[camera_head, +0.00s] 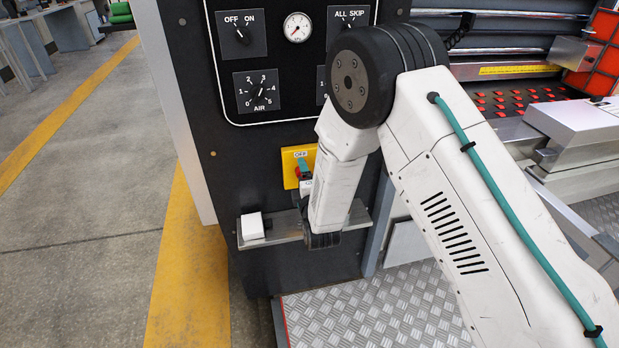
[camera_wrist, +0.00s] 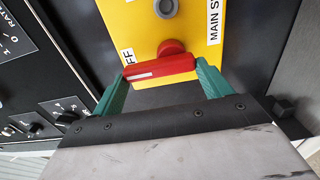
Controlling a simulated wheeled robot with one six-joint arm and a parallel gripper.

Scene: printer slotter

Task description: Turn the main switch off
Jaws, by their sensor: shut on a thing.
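The main switch has a yellow plate (camera_head: 289,166) on the front of the dark cabinet, with an OFF label at its top. In the wrist view the yellow plate (camera_wrist: 203,35) shows part of the OFF label at left and "MAIN S" at right. The red switch handle (camera_wrist: 160,69) lies across between the two green fingers of my gripper (camera_wrist: 165,74), which is shut on it. The handle's white mark is on the end nearer the OFF lettering. In the head view my gripper (camera_head: 303,172) is at the plate, and my wrist hides much of the switch.
A narrow metal ledge (camera_head: 278,235) carrying a white block (camera_head: 252,226) sticks out below the switch. A panel of dials and a gauge (camera_head: 298,27) is above. Printer rollers are at the right. The floor at left is open.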

